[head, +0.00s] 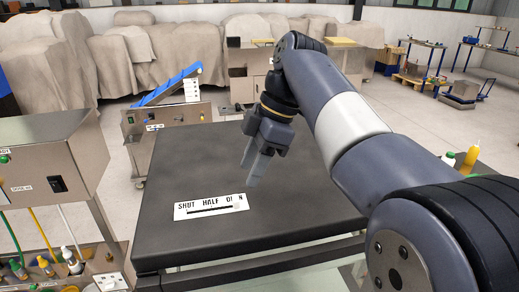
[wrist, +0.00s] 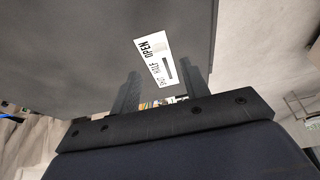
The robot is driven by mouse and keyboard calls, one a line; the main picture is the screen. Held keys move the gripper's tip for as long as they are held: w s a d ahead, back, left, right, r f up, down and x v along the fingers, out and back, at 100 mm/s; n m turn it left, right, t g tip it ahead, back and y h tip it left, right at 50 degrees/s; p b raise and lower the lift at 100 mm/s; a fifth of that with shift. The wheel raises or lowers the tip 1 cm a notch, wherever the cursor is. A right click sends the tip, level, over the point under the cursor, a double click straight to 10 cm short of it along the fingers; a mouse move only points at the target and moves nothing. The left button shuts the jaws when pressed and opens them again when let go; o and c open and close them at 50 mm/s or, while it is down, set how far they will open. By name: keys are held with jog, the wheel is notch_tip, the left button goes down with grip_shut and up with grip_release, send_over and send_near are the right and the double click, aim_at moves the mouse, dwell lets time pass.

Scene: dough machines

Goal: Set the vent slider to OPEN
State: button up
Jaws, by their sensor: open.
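The vent slider's white label plate (head: 211,206) lies on the dark tabletop near its front edge, marked SHUT, HALF and OPEN from left to right. It also shows in the wrist view (wrist: 151,61). A dark slot runs along it. A small pale piece, perhaps the slider knob (head: 237,204), seems to stand at the OPEN end, partly covering that word; it is too small to be sure. My gripper (head: 252,183) is open and empty, above the table just behind and right of the OPEN end. Its two fingers also show in the wrist view (wrist: 159,67).
The dark table (head: 180,165) is otherwise clear. A steel control box (head: 50,165) stands at the left, with bottles and hoses below. A steel machine with a blue chute (head: 170,85) stands behind the table. Bottles (head: 470,158) stand at the right, beyond my arm.

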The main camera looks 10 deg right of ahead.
aim_at(233, 198)
jog(key=shift+v, duration=2.15)
jog(key=shift+f, duration=0.2)
jog(key=x, duration=1.1)
jog(key=shift+s+a+r+p, duration=0.1)
jog(key=shift+a+p, duration=0.05)
jog(key=shift+p, duration=0.15)
jog(key=shift+a+r, duration=0.15)
jog(key=shift+a, duration=1.3)
